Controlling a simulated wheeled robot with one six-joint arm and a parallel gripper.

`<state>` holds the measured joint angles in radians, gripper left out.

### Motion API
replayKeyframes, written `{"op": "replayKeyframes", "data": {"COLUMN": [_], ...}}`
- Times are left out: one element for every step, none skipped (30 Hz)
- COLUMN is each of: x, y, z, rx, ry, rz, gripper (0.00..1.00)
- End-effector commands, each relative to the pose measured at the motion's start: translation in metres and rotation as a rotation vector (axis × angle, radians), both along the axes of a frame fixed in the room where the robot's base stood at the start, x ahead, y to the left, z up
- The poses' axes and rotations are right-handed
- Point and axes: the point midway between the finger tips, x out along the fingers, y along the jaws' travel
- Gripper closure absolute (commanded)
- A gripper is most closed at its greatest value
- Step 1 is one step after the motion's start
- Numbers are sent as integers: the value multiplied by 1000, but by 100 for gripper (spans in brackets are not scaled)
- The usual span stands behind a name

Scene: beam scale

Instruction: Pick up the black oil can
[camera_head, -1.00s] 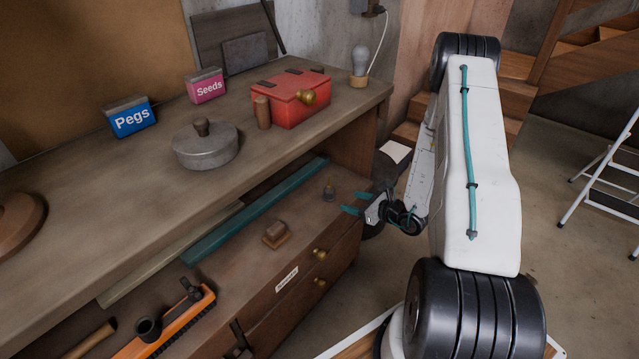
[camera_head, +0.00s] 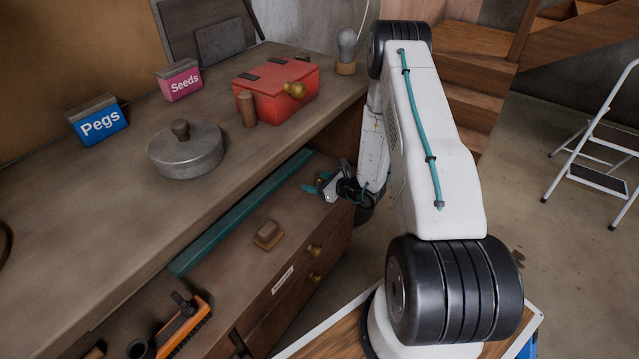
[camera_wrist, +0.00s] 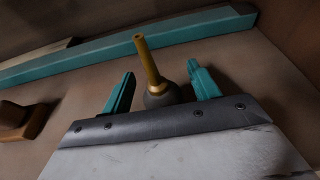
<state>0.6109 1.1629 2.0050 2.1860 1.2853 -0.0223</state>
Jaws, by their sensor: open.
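The black oil can (camera_wrist: 160,97) stands upright on the lower shelf, with a dark round body and a brass spout. In the wrist view it is between the two teal fingers of my gripper (camera_wrist: 162,92), with a gap on both sides. In the head view my gripper (camera_head: 318,184) is over the right end of the lower shelf and hides most or all of the can. The jaws are open and not closed on it. The lower part of the can is hidden behind the gripper's front edge in the wrist view.
A teal bar (camera_head: 245,211) lies along the shelf behind the can. A wooden block-shaped brush (camera_head: 268,235) is to the left. The worktop (camera_head: 95,205) overhangs the shelf, carrying a red box (camera_head: 276,92) and a lidded grey pot (camera_head: 186,154). Drawers (camera_head: 290,290) are below.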

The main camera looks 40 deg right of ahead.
Motion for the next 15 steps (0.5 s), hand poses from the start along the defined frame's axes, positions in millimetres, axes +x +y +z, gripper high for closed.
{"op": "replayKeyframes", "data": {"x": [2,3,4,4,4,4,4,3,3,3,3,3,3,3,3], "y": [1,1,1,1,1,0,0,0,0,0,-1,0,0,-1,0], "z": [-1,-1,-1,-1,-1,-1,-1,-1,-1,-1,-1,-1,-1,-1,-1], "rx": [0,0,0,1,0,0,0,0,0,0,0,0,0,0,0], "ry": [0,0,0,0,0,0,0,0,0,0,0,0,0,0,0], "rz": [0,0,-1,-1,-2,-2,-2,-2,-3,-3,-3,-3,-3,-3,-3], "gripper": [39,39,39,39,39,39,39,39,48,56,64,76,84,89,89]}}
